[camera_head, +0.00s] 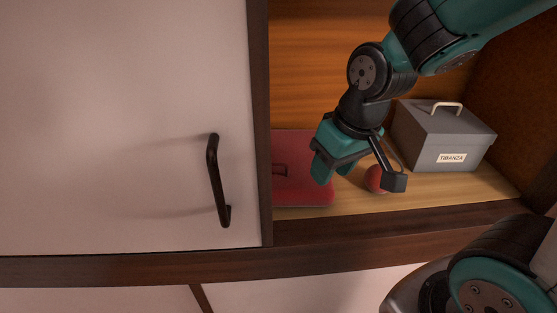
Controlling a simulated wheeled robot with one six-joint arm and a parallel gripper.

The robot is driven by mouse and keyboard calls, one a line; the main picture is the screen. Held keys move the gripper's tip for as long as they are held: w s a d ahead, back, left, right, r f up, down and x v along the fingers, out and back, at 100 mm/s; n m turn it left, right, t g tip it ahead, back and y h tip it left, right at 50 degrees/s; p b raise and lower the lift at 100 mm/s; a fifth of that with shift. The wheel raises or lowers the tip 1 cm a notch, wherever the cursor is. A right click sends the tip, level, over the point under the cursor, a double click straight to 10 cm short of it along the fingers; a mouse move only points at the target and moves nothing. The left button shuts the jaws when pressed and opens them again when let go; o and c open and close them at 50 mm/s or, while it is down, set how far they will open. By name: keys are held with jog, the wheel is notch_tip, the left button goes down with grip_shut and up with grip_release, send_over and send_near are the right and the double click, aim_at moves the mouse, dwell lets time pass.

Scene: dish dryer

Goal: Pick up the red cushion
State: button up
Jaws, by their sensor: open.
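I cannot tell how high the fingertips are above the red item.
A grey box (428,148) with a handle and a label stands further right. A white door (120,110) with a black handle (216,180) covers the left side. A dark sill edges the cabinet.

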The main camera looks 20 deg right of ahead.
jog(key=w+d+f, duration=0.1)
jog(key=w+d, duration=0.2)
jog(key=w, duration=0.1)
jog(key=n+y, duration=0.3)
jog(key=n, duration=0.9)
send_near(273, 164)
jog(key=shift+g, duration=0.4)
jog(key=x, duration=0.1)
jog(key=p+x, duration=0.1)
jog(key=x, duration=0.2)
jog(key=shift+w+a+f+p, duration=0.2)
jog(key=shift+w+f+p, duration=0.1)
jog(key=shift+w+p, duration=0.1)
jog(key=shift+p+x, duration=1.15)
jog(key=shift+x, duration=1.55)
jog(key=shift+w+d, duration=0.1)
jog(key=shift+d, duration=0.1)
jog(key=shift+c, duration=0.2)
